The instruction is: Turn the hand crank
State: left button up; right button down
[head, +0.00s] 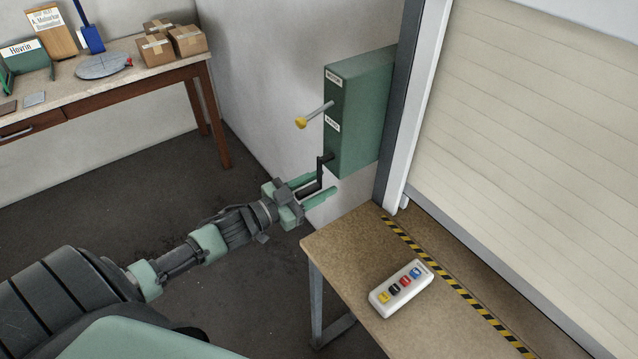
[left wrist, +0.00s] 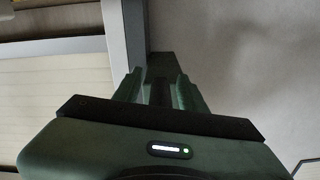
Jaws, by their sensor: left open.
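The hand crank (head: 320,172) is a dark bent arm low on the front of a green box (head: 362,110) mounted on the wall beside the shutter. Its grip points out towards my left gripper (head: 322,184). The gripper's two green fingers are open, and the crank's grip appears to lie between them. I cannot tell whether either finger touches it. In the left wrist view my left gripper (left wrist: 159,90) shows its fingers spread, with a dark shape between them that I cannot make out clearly. My right gripper is not in view.
A lever with a yellow knob (head: 301,122) sticks out above the crank. A table (head: 335,240) with a button box (head: 401,288) stands close at the right. The roller shutter (head: 530,130) is behind it. A workbench (head: 110,90) with boxes is at the back left.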

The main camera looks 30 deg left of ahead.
pick_arm(q)
grip_shut()
dwell(1.4)
